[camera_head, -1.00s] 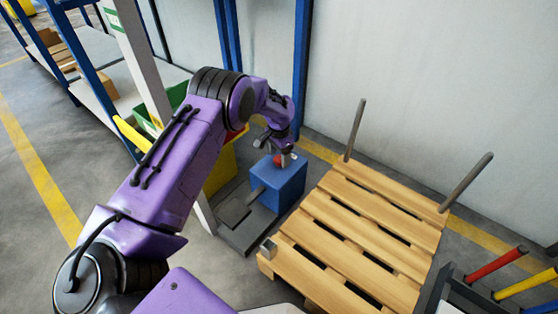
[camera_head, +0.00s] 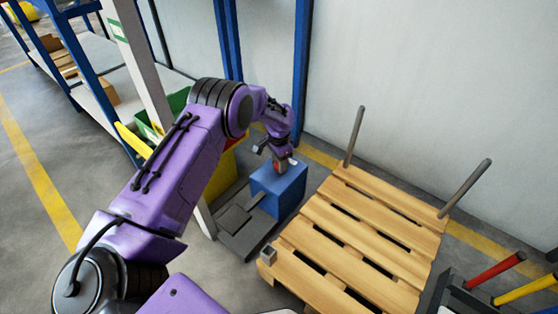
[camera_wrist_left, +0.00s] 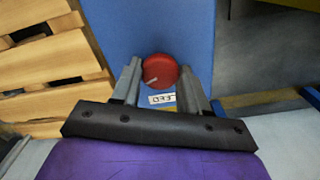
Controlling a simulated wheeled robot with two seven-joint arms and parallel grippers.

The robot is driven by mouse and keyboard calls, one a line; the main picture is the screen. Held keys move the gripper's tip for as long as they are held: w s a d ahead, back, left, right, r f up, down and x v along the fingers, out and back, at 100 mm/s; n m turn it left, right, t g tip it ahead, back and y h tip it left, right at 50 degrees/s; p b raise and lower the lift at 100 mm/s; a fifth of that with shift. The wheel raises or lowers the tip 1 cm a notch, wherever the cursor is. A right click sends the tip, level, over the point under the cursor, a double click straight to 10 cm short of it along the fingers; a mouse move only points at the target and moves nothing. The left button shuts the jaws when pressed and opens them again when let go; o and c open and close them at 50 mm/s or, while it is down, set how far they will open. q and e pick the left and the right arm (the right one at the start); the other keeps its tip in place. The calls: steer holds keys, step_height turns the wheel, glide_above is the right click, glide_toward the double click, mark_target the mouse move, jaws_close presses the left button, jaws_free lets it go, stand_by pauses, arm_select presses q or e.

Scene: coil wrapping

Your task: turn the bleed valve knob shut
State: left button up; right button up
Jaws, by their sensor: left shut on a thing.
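The red bleed valve knob (camera_wrist_left: 160,71) shows in the left wrist view on the top of a blue box (camera_wrist_left: 150,25), with a pale line on its face. A small white label (camera_wrist_left: 162,98) with dark lettering lies just below it. My left gripper (camera_wrist_left: 161,75) has one finger on each side of the knob and is shut on it. In the head view my left gripper (camera_head: 281,164) reaches down onto the blue box (camera_head: 285,190), and the knob is mostly hidden there. My right gripper is not in view.
A wooden pallet (camera_head: 350,235) with two upright grey posts lies right of the box. A dark grey base (camera_head: 240,237) is left of it. A blue post (camera_head: 301,75) and a pale wall stand behind. Shelving (camera_head: 110,95) is at the left.

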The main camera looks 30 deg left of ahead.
arm_select(q)
steer(key=m, duration=0.1)
steer(key=m+p, duration=0.1)
steer(key=shift+r+m, duration=0.2)
steer(key=shift+m, duration=0.1)
steer(key=shift+a+m+p, duration=0.1)
steer(key=shift+m+p, duration=0.45)
steer(key=shift+m, duration=0.25)
steer(key=shift+f+m, duration=0.1)
steer(key=shift+m, duration=0.9)
steer(key=m, duration=0.2)
steer(key=shift+m+p, duration=0.3)
steer(key=shift+p, duration=0.05)
steer(key=m, duration=0.2)
steer(key=shift+m, duration=0.4)
steer(key=m, duration=0.3)
steer(key=shift+m, duration=0.3)
steer(key=m, duration=0.3)
steer(key=shift+f+m+b, duration=0.1)
steer(key=shift+m+b, duration=0.2)
steer(key=shift+m, duration=1.9)
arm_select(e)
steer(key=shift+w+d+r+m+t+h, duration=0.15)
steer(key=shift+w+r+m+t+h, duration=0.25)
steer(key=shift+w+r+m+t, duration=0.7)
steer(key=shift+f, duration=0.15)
